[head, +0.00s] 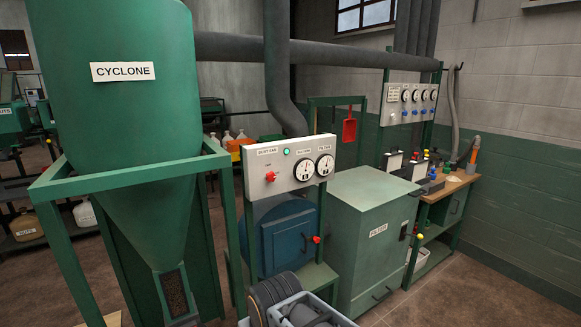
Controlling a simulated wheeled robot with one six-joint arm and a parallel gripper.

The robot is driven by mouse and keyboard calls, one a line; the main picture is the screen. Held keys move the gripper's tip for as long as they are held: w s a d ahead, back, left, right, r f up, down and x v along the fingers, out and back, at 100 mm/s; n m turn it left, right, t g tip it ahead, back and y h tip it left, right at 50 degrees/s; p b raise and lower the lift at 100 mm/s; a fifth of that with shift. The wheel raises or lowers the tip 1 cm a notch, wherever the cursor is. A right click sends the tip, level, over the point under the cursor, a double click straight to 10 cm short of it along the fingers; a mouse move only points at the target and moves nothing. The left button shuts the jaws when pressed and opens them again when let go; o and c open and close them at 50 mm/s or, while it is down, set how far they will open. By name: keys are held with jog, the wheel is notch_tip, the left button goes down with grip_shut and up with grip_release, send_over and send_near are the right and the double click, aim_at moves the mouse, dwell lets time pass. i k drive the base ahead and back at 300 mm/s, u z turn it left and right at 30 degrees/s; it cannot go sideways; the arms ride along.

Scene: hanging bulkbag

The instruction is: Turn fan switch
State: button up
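A light grey control panel (288,166) stands on green posts in the middle of the head view. Its left label seems to read "DUST FAN". A red knob (270,176) sits below that label, and which way it is turned is too small to tell. A small green lamp (286,152) is to the right of the label. Two round dials, a left dial (304,170) and a right dial (325,165), fill the panel's right half. I cannot make out my gripper in this view.
The green cyclone (120,120) and its frame (60,235) stand left of the panel. A blue round-fronted housing (287,240) is below it, and a green filter cabinet (375,245) is to the right. Open floor (470,285) lies at the lower right.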

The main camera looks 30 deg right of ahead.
aim_at(271, 176)
jog(key=z, duration=0.85)
jog(key=i, duration=0.4)
jog(key=u, duration=0.6)
